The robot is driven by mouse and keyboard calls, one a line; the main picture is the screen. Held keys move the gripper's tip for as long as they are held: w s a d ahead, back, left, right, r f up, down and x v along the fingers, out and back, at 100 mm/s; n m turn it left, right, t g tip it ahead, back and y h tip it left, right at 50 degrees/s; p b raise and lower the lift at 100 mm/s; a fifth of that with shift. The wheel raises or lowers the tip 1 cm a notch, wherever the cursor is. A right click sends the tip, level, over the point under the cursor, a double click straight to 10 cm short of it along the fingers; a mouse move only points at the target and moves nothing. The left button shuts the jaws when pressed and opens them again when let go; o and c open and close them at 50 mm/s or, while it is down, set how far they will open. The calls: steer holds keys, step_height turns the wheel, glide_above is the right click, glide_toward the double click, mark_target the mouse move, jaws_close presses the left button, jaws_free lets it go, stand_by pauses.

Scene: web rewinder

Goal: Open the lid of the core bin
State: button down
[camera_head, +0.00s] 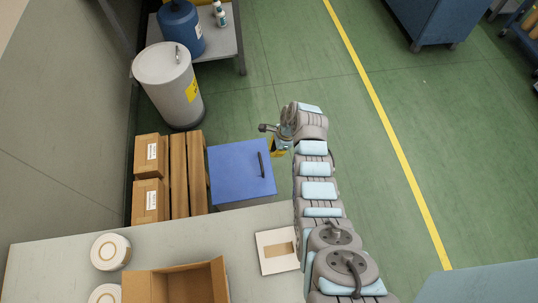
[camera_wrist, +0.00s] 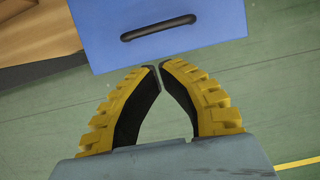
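My gripper (camera_head: 277,149) is beside the bin's right edge, mostly hidden by my arm. In the wrist view its yellow fingers (camera_wrist: 159,65) meet almost at the tips, empty, just short of the lid's near edge and apart from the handle.
A grey worktop (camera_head: 200,240) with an open carton (camera_head: 180,285) is in front. Green floor (camera_head: 310,60) to the right is clear.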

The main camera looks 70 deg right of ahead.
mark_target(265, 166)
steer(key=shift+b+x, duration=1.85)
steer(key=shift+x, duration=3)
steer(key=shift+r, duration=0.1)
steer(key=shift+w+a+r+g+p, duration=0.1)
steer(key=shift+r+g+p, duration=0.35)
steer(key=shift+p, duration=0.75)
